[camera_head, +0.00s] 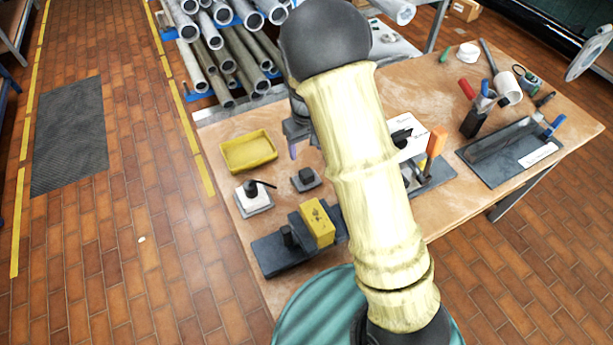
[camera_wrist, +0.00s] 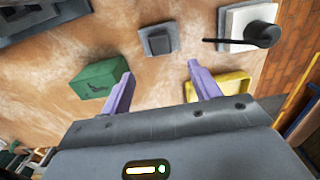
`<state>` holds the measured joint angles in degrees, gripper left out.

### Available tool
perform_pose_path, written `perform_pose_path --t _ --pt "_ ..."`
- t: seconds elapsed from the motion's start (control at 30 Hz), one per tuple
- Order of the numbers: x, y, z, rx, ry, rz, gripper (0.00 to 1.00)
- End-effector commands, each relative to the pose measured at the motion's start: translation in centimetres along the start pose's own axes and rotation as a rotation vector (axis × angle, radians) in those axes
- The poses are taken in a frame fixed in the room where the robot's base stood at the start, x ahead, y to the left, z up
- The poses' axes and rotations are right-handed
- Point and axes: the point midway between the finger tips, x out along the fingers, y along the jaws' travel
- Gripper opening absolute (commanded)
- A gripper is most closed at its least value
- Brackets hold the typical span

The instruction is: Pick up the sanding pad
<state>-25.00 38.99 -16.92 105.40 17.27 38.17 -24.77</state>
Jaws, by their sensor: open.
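A small flat grey pad with a dark raised block on it (camera_head: 306,179) lies on the wooden workbench; it looks most like the sanding pad, though I cannot be sure. It also shows at the upper middle of the wrist view (camera_wrist: 158,41). My gripper (camera_wrist: 160,73) is open and empty, its two purple fingers apart and pointing towards the pad, with bare bench between them. In the head view my gripper (camera_head: 293,151) is partly hidden by my arm, beyond the pad. A green block (camera_wrist: 100,79) lies by the left finger in the wrist view.
A yellow tray (camera_head: 249,168) lies left of my gripper. A pale block with a black handle (camera_head: 253,207) sits near the bench's left edge. A yellow block (camera_head: 318,222) stands on a dark fixture (camera_head: 277,262). Tools crowd the bench's right side; my arm hides its middle.

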Motion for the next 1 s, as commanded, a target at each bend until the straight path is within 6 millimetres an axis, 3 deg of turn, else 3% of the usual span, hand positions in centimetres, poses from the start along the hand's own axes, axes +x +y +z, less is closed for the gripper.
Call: perform_pose_path --t 0.37,0.8,1.0 --pt "5.9 0.0 0.1 0.000 -0.002 0.001 0.62" --pt "6.6 0.0 0.0 0.000 0.000 0.001 0.62" --pt "8.2 0.0 0.3 0.001 -0.003 0.000 0.62"
